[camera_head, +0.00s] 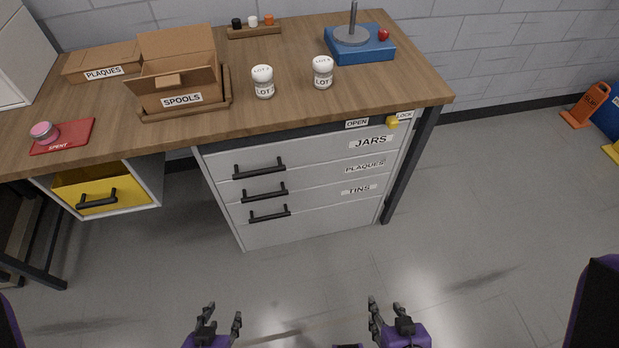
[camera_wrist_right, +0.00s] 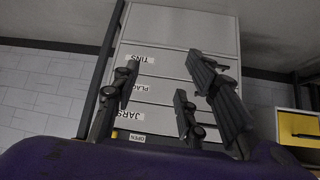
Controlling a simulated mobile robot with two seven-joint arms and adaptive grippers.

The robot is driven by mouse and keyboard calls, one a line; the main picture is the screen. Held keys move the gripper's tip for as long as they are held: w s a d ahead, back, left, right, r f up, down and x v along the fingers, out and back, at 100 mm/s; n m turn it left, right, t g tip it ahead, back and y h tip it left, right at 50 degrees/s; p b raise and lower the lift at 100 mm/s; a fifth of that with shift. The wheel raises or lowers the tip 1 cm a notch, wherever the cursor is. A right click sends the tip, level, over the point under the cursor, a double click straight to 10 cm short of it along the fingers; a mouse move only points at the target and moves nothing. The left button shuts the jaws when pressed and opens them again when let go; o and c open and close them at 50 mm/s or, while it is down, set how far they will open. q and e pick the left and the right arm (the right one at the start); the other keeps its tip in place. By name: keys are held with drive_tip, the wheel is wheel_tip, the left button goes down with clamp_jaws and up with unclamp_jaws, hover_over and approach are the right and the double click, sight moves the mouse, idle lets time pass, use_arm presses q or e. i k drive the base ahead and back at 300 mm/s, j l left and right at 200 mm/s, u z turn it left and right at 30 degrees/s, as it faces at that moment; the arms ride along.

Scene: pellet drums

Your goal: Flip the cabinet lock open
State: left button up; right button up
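The cabinet (camera_head: 310,190) is a light grey drawer unit under the wooden table, with drawers labelled JARS, PLAQUES and TINS and black handles. Its lock (camera_head: 392,122) is a small yellow knob at the top right, between an OPEN label (camera_head: 357,123) and a LOCK label (camera_head: 404,115), nearer to LOCK. My left gripper (camera_head: 222,312) is open and empty, low in front of the cabinet. My right gripper (camera_head: 386,308) is open and empty, also well short of it. In the right wrist view the cabinet (camera_wrist_right: 180,65) appears upside down beyond the open fingers.
On the table (camera_head: 110,125) stand two LOT jars (camera_head: 263,82), a SPOOLS box (camera_head: 180,75), a PLAQUES box (camera_head: 103,62) and a blue base with a post (camera_head: 360,48). A yellow drawer (camera_head: 100,190) is at left. The floor before the cabinet is clear.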

sight(392, 122)
drive_tip(key=k+j+z, duration=0.15)
drive_tip(key=i+l+u, duration=0.2)
drive_tip(key=l, duration=0.25)
drive_tip(key=i+l+u, duration=0.1)
drive_tip(key=l+u, duration=0.15)
drive_tip(key=l, duration=0.2)
drive_tip(key=i+l+u, duration=0.2)
drive_tip(key=l, duration=0.3)
drive_tip(key=k+l+u, duration=0.15)
drive_tip(key=l, duration=0.25)
drive_tip(key=k+l+u, duration=0.2)
drive_tip(key=l, duration=0.2)
drive_tip(key=k, duration=0.3)
